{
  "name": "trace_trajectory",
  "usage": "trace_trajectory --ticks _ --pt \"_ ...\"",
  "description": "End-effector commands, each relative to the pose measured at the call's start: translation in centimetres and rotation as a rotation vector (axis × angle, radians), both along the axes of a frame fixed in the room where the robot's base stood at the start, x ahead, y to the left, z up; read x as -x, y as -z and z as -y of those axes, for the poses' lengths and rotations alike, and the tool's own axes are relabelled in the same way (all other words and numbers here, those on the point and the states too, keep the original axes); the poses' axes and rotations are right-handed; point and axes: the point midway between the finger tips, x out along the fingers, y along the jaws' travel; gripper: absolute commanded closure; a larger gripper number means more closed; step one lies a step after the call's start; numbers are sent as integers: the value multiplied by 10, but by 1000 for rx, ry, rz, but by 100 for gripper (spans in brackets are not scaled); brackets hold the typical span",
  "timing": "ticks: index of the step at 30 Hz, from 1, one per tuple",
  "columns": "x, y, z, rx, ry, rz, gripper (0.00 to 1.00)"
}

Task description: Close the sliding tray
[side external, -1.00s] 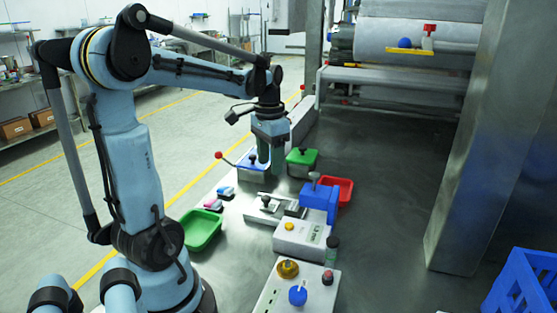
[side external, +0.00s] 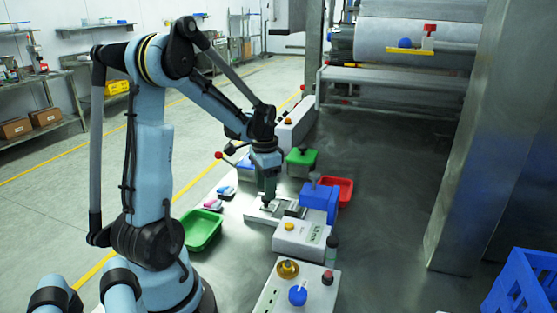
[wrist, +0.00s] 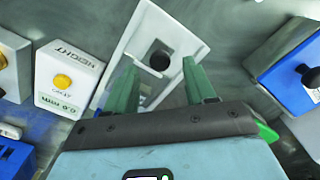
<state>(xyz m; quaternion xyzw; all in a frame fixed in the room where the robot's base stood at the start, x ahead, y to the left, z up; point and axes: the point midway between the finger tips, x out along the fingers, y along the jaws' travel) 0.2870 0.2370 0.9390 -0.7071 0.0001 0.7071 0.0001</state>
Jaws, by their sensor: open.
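The sliding tray unit is a pale, low metal frame (side external: 262,216) on the bench, left of the blue block. Its dark round knob (wrist: 159,61) shows clearly in the wrist view, on the pale slide (wrist: 172,34). My gripper (side external: 268,197) points down over the unit in the side view. In the wrist view my gripper (wrist: 160,72) has its two green fingers apart, one on each side of the knob in the picture. Nothing is seen held. Whether the fingertips are level with the knob or still above it, I cannot tell. My gripper hides the knob in the side view.
A white box with a yellow button (side external: 289,227) stands close in front. A blue block (side external: 319,203) and a red tray (side external: 346,186) are at the right. A green tray (side external: 203,231) lies left. Behind are a green box (side external: 301,162) and a blue box (side external: 244,164).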

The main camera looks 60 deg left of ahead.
Motion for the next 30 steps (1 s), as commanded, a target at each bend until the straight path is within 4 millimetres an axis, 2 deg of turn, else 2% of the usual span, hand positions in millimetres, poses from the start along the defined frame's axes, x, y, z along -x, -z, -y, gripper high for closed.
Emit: trace_trajectory --ticks 6,18,20,29,30 --pt "0 20 0 0 0 0 45" --pt "0 26 0 0 0 0 45" --pt "0 26 0 0 0 0 53" --pt "0 26 0 0 0 0 99" --pt "0 26 0 0 0 0 100"
